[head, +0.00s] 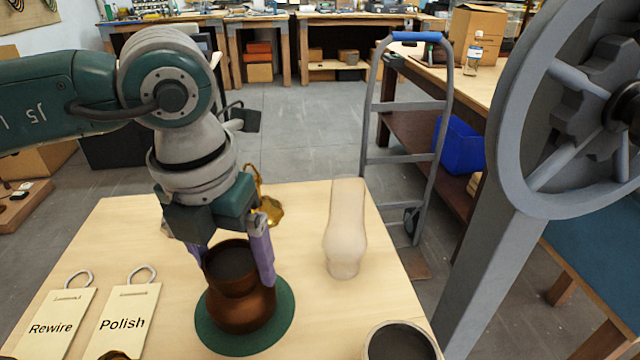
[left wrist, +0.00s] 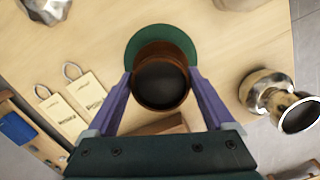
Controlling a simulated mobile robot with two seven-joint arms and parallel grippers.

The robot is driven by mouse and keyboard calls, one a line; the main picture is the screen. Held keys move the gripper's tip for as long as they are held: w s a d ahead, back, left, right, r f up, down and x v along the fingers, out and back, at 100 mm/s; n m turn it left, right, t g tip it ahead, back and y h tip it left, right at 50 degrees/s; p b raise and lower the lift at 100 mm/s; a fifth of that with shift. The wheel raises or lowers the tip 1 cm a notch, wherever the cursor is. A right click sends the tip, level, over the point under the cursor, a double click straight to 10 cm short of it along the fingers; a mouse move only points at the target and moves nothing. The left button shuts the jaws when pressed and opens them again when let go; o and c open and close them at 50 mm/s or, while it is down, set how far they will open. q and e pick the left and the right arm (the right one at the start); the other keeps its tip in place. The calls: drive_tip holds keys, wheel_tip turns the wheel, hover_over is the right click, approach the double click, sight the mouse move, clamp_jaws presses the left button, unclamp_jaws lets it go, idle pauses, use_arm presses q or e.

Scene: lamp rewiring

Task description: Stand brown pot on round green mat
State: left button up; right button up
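The brown pot (head: 243,305) stands upright over the round green mat (head: 285,318), its base within the mat's outline. Whether the base fully rests on the mat is hard to tell. The pot has a wide body, a narrower neck and a dark opening. My left gripper (head: 232,262) reaches down from above with one purple finger on each side of the pot's neck, closed against it. In the left wrist view the pot (left wrist: 160,88) sits between both fingertips, with the green mat (left wrist: 160,36) showing beyond it. My right gripper is not in view.
A pale vase-like object (head: 345,240) stands right of the pot. A round, dark-mouthed vessel (head: 400,345) is at the front right. Tags reading Rewire (head: 55,325) and Polish (head: 123,320) lie at left. A brass piece (head: 270,208) is behind my gripper.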

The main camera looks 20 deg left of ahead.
sight(227, 274)
use_arm(q)
drive_tip(key=shift+o, duration=0.8)
drive_tip(key=shift+r, duration=0.1)
wheel_tip(227, 274, up, 12)
drive_tip(key=s, duration=0.1)
drive_tip(key=shift+s, duration=0.2)
